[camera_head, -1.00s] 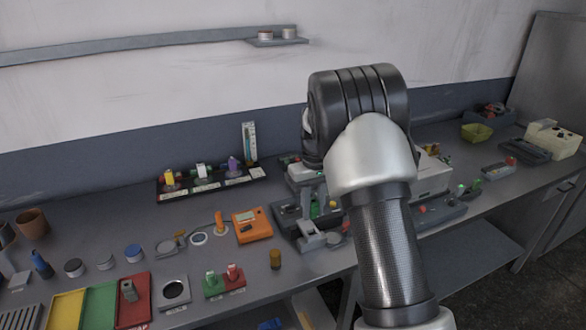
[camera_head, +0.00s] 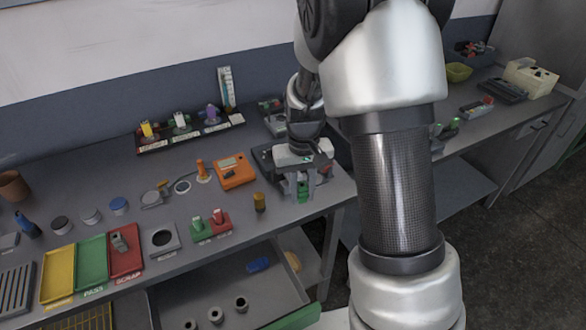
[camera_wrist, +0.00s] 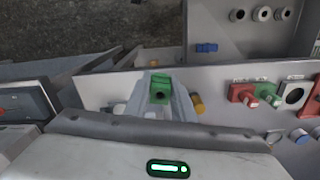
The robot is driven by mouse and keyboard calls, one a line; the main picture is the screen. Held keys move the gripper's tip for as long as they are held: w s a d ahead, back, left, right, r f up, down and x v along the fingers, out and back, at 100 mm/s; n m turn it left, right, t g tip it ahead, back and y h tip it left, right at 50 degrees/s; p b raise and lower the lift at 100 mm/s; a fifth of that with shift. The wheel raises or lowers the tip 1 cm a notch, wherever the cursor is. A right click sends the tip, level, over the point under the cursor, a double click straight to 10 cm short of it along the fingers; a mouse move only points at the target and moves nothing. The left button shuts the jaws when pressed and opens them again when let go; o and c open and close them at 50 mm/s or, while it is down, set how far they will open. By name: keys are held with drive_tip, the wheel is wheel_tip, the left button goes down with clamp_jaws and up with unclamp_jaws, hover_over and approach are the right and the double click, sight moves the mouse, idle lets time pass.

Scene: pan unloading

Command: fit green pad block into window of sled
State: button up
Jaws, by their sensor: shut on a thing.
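My gripper (camera_head: 303,194) hangs over the front part of the bench in the head view, its fingers pointing down. It is shut on the green pad block (camera_wrist: 160,86), which shows in the wrist view with a dark round hole facing the camera. In the head view only a little green shows between the fingers, so the block's exact seating is unclear. A dark fixture (camera_head: 264,157) stands just left of and behind my gripper. I cannot make out the sled or its window; my gripper and arm cover that area.
An orange meter (camera_head: 235,172) and a brass cylinder (camera_head: 259,202) stand left of my gripper. Red (camera_head: 219,221) and green (camera_head: 198,229) blocks stand farther left. The bench's front edge is close by. Below it, an open drawer (camera_head: 180,295) holds several grey rings and a blue piece (camera_head: 258,265).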

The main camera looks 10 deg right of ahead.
drive_tip(key=w+r+n+p, duration=0.2)
drive_tip(key=w+n, duration=0.1)
drive_tip(key=w, duration=1.1)
drive_tip(key=shift+s+d+f+b, duration=0.1)
drive_tip(key=shift+d+f+b, duration=0.1)
drive_tip(key=shift+f+b, duration=0.75)
drive_tip(key=shift+s+d+f+b, duration=0.15)
drive_tip(key=shift+f+b, duration=0.4)
drive_tip(key=shift+f, duration=0.75)
drive_tip(key=shift+f+b, duration=0.35)
drive_tip(key=shift+f, duration=0.25)
drive_tip(key=shift+r, duration=0.2)
drive_tip(key=shift+r, duration=0.25)
drive_tip(key=shift+f, duration=0.45)
